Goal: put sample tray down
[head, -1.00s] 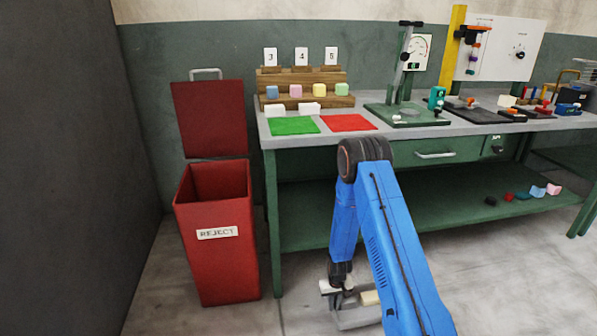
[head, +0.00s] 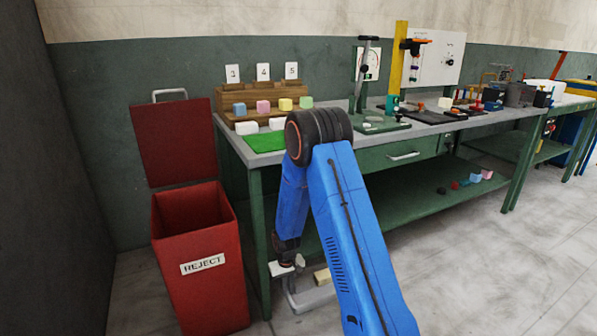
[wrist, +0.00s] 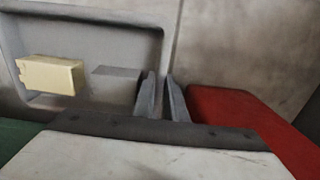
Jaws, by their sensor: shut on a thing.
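The sample tray is a shallow grey tray (head: 312,299) held low over the floor in front of the bench, partly hidden by my blue arm in the head view. My gripper (head: 285,268) is shut on its near rim. The wrist view shows the two fingers (wrist: 161,98) pinching that rim, with the tray floor (wrist: 110,48) beyond. A pale yellow foam block (wrist: 50,74) lies inside the tray; it also shows in the head view (head: 321,276).
The red reject bin (head: 205,299), lid raised, stands left of my gripper. The green bench (head: 385,158) bears a green mat (head: 262,142), a block rack (head: 265,92) and a press stand (head: 372,125). Several small pieces lie on its lower shelf (head: 400,188). Floor is clear at right.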

